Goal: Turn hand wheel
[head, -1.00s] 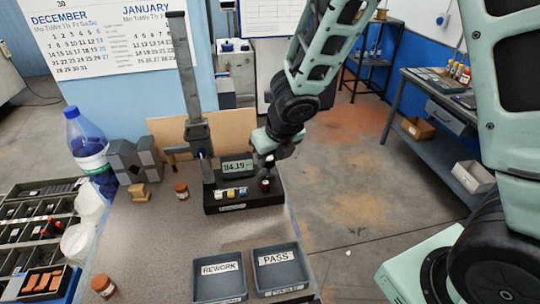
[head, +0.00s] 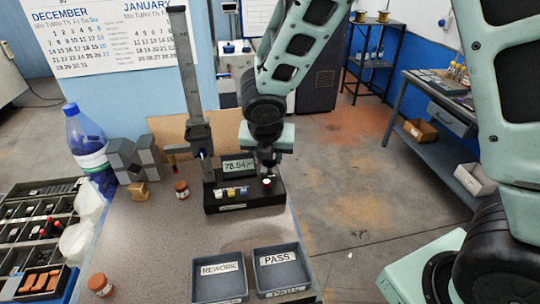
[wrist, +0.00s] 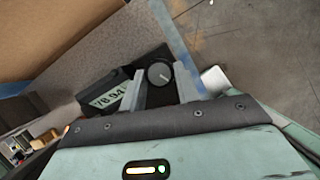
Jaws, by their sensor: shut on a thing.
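The hand wheel (wrist: 159,73) is a round dark knob with a pale line on its face, seen between my two finger tips in the wrist view. My gripper (wrist: 161,80) is shut on it, one grey finger on each side. In the head view my gripper (head: 267,163) points down at the right end of the black gauge base (head: 240,208), and it hides most or all of the wheel. The display (head: 238,167) beside it reads about 78.94; it also shows tilted in the wrist view (wrist: 108,97).
A tall grey post (head: 188,75) rises left of the display. Small coloured parts lie on the base front. REWORK (head: 220,289) and PASS (head: 279,278) trays stand at the bench front. Jars, grey blocks (head: 132,158) and a blue bottle (head: 86,140) stand left. The mid-bench is clear.

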